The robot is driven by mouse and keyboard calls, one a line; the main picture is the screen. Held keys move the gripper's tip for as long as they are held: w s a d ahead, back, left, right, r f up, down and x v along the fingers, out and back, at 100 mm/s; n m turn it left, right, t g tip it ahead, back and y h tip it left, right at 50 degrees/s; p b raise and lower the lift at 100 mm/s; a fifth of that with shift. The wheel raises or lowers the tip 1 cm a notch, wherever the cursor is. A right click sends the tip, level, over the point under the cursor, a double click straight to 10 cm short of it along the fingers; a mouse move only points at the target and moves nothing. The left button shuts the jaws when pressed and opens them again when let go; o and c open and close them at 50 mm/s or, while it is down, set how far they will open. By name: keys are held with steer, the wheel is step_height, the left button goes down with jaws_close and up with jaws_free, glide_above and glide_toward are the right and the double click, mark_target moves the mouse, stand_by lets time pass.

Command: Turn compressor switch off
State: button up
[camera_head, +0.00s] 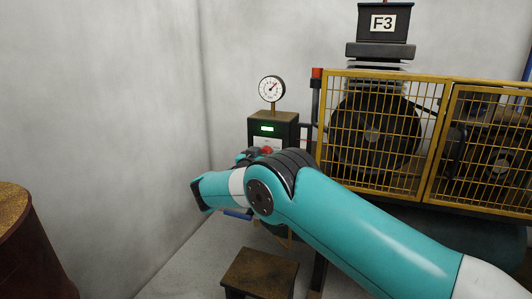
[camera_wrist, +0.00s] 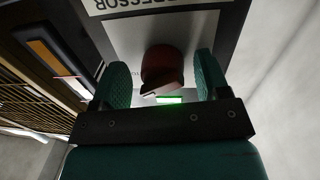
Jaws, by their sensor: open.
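The compressor switch is a red knob (camera_wrist: 162,66) on the grey front panel of the control box; it also shows in the head view (camera_head: 267,149), partly covered by my arm. My gripper (camera_wrist: 162,60) is open, with one green finger on each side of the knob. The knob appears in line between the fingertips, with gaps visible on both sides. I cannot tell whether the fingers reach around it. A white mark shows on the knob's lower edge. A lit green display (camera_wrist: 169,100) shows beside the knob. In the head view my fingers are hidden behind my arm.
The dark control box (camera_head: 286,127) carries a round gauge (camera_head: 271,89) on top. A yellow mesh guard (camera_head: 372,134) encloses the compressor wheel to the right. A brown step stool (camera_head: 260,270) stands below, and a brown drum (camera_head: 22,245) is at left. Bare wall lies left.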

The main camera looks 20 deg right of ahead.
steer(key=shift+w+a, duration=0.1)
steer(key=shift+a, duration=0.1)
steer(key=c, duration=0.8)
steer(key=shift+n, duration=0.4)
steer(key=shift+c, duration=0.2)
steer(key=n+p, duration=0.1)
steer(key=n, duration=0.4)
steer(key=shift+n+t+p, duration=0.3)
steer(key=shift+p, duration=0.1)
steer(key=n+p, duration=0.1)
steer(key=n, duration=0.5)
steer(key=shift+f+t, duration=0.1)
steer(key=shift+t, duration=0.2)
steer(key=shift+f, duration=0.1)
steer(key=o, duration=0.8)
steer(key=shift+o, duration=0.2)
